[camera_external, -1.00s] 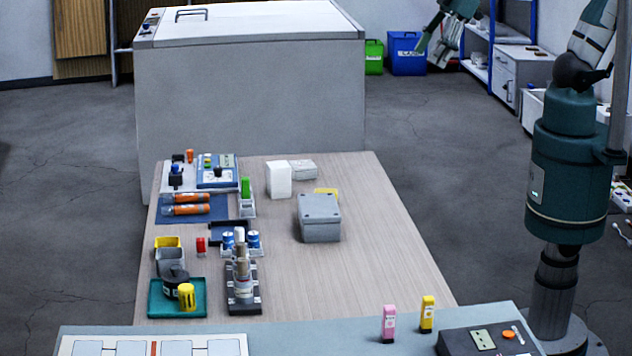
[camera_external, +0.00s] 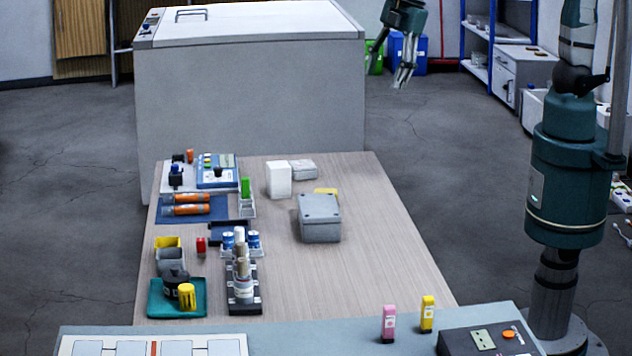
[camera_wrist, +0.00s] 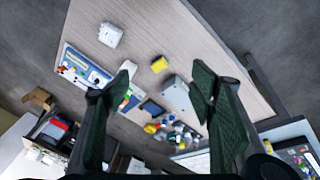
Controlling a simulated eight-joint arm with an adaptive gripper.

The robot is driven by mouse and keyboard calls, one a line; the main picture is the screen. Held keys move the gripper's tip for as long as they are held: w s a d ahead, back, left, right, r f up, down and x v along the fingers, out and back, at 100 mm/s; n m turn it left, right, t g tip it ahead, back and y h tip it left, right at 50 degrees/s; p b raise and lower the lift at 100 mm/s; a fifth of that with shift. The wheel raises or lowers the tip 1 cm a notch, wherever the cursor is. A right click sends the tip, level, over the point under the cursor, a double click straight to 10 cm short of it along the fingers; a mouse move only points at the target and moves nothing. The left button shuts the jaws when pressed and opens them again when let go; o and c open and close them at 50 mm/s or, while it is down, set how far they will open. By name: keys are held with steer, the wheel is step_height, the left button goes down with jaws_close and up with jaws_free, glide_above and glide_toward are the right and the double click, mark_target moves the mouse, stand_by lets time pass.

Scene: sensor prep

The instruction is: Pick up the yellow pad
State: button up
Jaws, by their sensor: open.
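The yellow pad (camera_external: 326,191) lies on the wooden table, mostly hidden behind a grey box (camera_external: 320,218) in the external view. In the wrist view the yellow pad (camera_wrist: 159,65) shows more fully as a small block, apart from the grey box (camera_wrist: 181,97). My gripper (camera_external: 403,78) is high above the floor beyond the table's far right side in the external view. It also shows in the wrist view (camera_wrist: 162,71), fingers spread with nothing between them, and well away from the pad.
A white block (camera_external: 278,180) and a small pale box (camera_external: 303,169) stand behind the pad. Bottles, orange tubes (camera_external: 187,210) and a green tray (camera_external: 160,311) crowd the table's left side. The table's right side is clear. A large grey cabinet (camera_external: 250,100) stands behind it.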

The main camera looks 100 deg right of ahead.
steer(key=w+a+f+n+g+b, duration=0.1)
steer(key=w+a+f+n, duration=0.25)
steer(key=w+f, duration=0.5)
steer(key=n+g+b, duration=0.1)
steer(key=n+g, duration=0.1)
steer(key=n, duration=0.2)
glide_above(326, 190)
steer(key=f, duration=1.3)
steer(key=shift+s+d+f, duration=0.25)
steer(key=shift+f, duration=0.1)
steer(key=shift+w+a+f+n, duration=0.15)
steer(key=shift+w+f+n, duration=0.1)
steer(key=shift+f, duration=0.35)
steer(key=shift+f+b, duration=0.4)
steer(key=shift+f, duration=0.9)
steer(key=shift+a+f+b, duration=0.1)
steer(key=shift+f+b, duration=0.65)
steer(key=shift+f, duration=1.9)
